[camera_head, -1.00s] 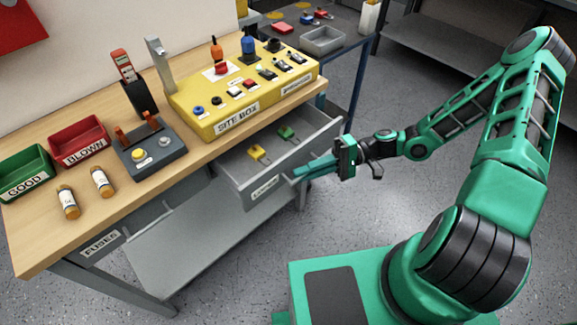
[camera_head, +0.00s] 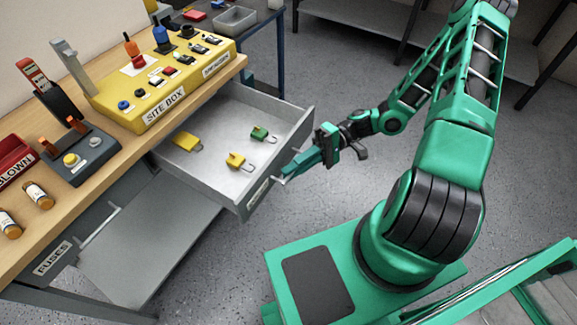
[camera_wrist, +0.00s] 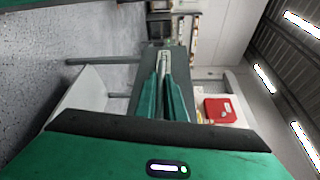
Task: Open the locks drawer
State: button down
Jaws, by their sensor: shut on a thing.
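The locks drawer (camera_head: 222,176) is a grey drawer under the bench, pulled well out. Inside lie a green padlock (camera_head: 260,134) and two yellow padlocks (camera_head: 236,160), (camera_head: 187,141). Its front carries a label that is hard to read at this angle. My gripper (camera_head: 287,178) is at the drawer front, shut on the handle (camera_head: 282,180). In the wrist view my green fingers (camera_wrist: 167,100) reach forward close together, and the drawer's light side (camera_wrist: 84,100) shows at the left.
The wooden bench (camera_head: 55,222) holds the yellow site box (camera_head: 160,100), a dark switch unit (camera_head: 80,160), fuses (camera_head: 38,194) and a red blown bin (camera_head: 14,160). A closed fuses drawer (camera_head: 52,258) is at the lower left. Open grey floor lies around my base.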

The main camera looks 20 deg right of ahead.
jog(key=shift+w+f, duration=0.1)
jog(key=shift+w, duration=0.05)
jog(key=c, duration=1.8)
grip_release()
jog(key=shift+c, duration=0.2)
jog(key=v, duration=1)
jog(key=shift+d, duration=0.45)
jog(key=s+d+r+m+t+h, duration=0.2)
jog(key=s+d+r+h, duration=0.4)
jog(key=r, duration=0.4)
jog(key=s+d+r+m+t+h, duration=0.3)
jog(key=s+d+r+m+h, duration=0.2)
jog(key=s+r+h, duration=0.4)
jog(key=shift+s+d+r+m+h, duration=0.3)
jog(key=shift+d+r+h, duration=0.35)
jog(key=shift+r, duration=0.2)
